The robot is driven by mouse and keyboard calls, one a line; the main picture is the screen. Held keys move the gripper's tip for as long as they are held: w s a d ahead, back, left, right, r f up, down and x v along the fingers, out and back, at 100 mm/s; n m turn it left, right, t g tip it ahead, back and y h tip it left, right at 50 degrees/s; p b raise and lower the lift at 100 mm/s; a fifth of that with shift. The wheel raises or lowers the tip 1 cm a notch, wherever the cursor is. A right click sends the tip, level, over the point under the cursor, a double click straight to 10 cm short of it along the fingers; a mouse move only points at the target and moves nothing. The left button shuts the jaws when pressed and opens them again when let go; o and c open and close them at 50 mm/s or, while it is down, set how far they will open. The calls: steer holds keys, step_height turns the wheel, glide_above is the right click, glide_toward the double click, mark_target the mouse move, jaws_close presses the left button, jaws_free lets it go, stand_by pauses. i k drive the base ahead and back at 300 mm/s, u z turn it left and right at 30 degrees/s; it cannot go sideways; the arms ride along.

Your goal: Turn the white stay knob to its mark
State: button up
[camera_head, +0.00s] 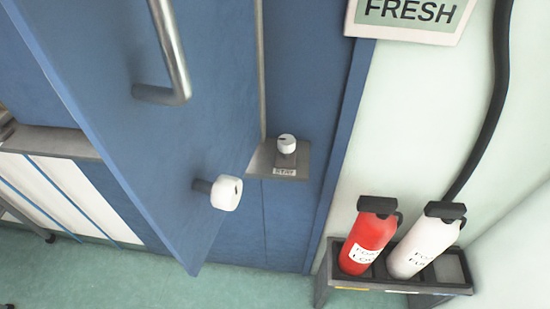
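The white stay knob (287,143) is small and round and sits on a small grey bracket (262,160) beside the blue door. A dark mark shows on the knob, but it is too small to tell how it lines up with any other mark. A label plate (285,172) on the bracket's front seems to read "STAY". A larger white knob (228,193) on a dark stem sticks out from the lower part of the blue door (150,130). My gripper is not in view.
The door stands at an angle and has a metal bar handle (174,50). A red bottle (368,240) and a white bottle (427,243) stand in a dark rack (452,272) at lower right. A dark hose (497,90) runs down the wall. The green floor (240,288) in front looks clear.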

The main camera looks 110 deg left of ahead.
mark_target(286, 142)
steer(key=u, duration=2.4)
steer(key=k, duration=0.45)
steer(key=u, duration=1)
steer(key=i, duration=0.35)
steer(key=z, duration=0.05)
